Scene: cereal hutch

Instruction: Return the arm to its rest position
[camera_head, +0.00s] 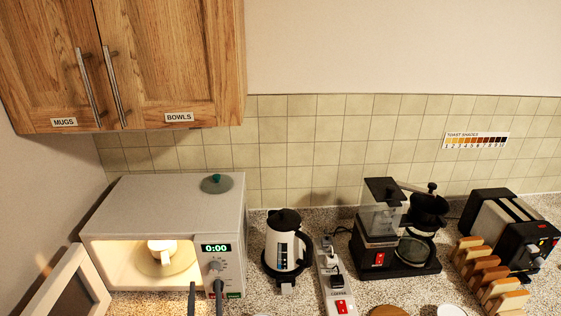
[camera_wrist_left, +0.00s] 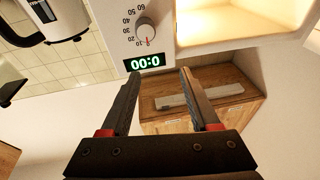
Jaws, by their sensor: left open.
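My left gripper (camera_head: 206,287) shows at the bottom edge of the head view as two dark fingertips, spread apart. They are in front of the lower part of the microwave's control panel. In the left wrist view my left gripper (camera_wrist_left: 160,75) is open, with nothing between its fingers. The fingers point toward the microwave's panel, near its 0:00 display (camera_wrist_left: 145,62) and dial (camera_wrist_left: 145,31). Whether a fingertip touches the panel I cannot tell. Most of the left arm is out of the head view. My right gripper is not in view.
The white microwave (camera_head: 160,200) is lit inside, with its door (camera_head: 72,287) swung open at left. A white cup or bowl (camera_head: 162,246) stands inside. A kettle (camera_head: 285,245), power strip (camera_head: 333,280), coffee maker (camera_head: 378,225), toaster (camera_head: 505,225) and toast rack (camera_head: 490,275) crowd the counter.

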